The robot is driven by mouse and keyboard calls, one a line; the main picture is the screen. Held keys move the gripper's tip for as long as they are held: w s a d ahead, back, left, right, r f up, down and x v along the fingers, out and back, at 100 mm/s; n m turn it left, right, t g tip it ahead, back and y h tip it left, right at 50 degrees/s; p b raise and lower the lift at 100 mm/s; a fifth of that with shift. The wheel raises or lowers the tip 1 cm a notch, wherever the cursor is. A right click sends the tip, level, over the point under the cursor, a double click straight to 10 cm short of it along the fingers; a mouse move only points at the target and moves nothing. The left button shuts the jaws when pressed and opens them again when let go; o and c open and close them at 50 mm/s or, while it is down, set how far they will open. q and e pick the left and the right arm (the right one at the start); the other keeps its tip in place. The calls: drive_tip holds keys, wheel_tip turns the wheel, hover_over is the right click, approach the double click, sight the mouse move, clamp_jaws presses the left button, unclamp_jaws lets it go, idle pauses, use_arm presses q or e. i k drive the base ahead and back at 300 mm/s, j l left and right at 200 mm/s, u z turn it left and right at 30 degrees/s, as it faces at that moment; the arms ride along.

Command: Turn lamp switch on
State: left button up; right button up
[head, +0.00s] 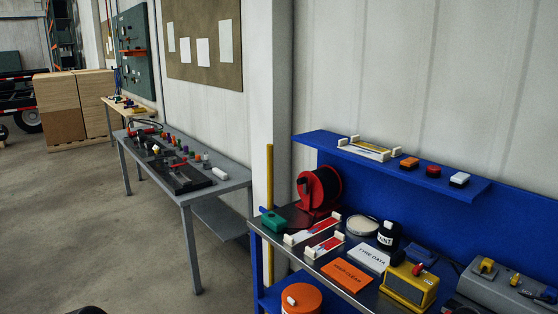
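No part is clearly marked as the lamp switch, and I cannot tell which one it is. A yellow box (407,288) with a small red lever (418,269) on top stands at the front of the blue workbench. A grey box (492,286) with yellow parts on top stands at the right, partly cut off by the picture edge. Orange, red and white button-like blocks sit on the blue shelf (318,140) above. Neither of my grippers shows in the head view.
The bench holds a red cable reel (318,189), an orange card (347,276), a white card (368,257) and a dark bottle (389,235). A grey table (225,182) with parts stands farther left. Open concrete floor (70,220) lies at left.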

sight(516, 277)
drive_tip(key=z, duration=1.6)
drive_tip(key=i+l+z, duration=0.5)
drive_tip(key=l+z, duration=0.2)
drive_tip(key=i+l+z, duration=0.25)
drive_tip(key=z, duration=0.15)
